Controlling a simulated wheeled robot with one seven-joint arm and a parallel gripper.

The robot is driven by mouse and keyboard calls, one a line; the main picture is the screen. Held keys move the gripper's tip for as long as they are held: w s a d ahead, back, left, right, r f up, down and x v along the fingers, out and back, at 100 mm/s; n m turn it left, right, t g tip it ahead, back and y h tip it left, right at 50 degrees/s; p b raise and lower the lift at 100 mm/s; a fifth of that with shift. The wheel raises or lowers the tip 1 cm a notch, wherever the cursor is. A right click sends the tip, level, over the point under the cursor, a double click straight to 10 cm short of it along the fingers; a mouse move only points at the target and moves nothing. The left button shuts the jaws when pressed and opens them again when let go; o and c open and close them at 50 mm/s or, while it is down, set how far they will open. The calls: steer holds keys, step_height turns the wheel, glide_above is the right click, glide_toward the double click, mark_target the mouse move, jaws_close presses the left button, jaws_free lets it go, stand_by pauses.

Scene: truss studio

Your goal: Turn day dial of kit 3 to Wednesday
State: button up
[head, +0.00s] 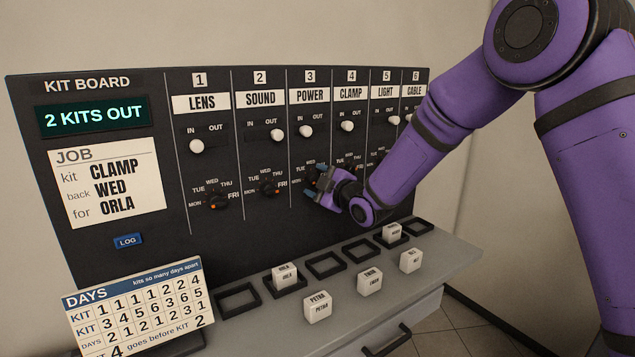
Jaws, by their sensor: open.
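The kit 3 column, labelled POWER (309,96), is on the upright black kit board (120,215). Its white slider knob (305,131) sits on the IN side. The day dial of kit 3 (312,174) is a dark knob below it, with day names around it. My gripper (316,182) is at this dial, its grey-blue fingers apart and covering part of the dial and its labels. I cannot tell whether the fingers touch the dial, or which day it points to.
A grey ledge (245,325) below carries square frames and several white name blocks (318,307). A DAYS card (135,305) leans at left.

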steer(key=shift+w+a, duration=0.15)
steer(key=shift+w, duration=0.05)
steer(key=c, duration=0.9)
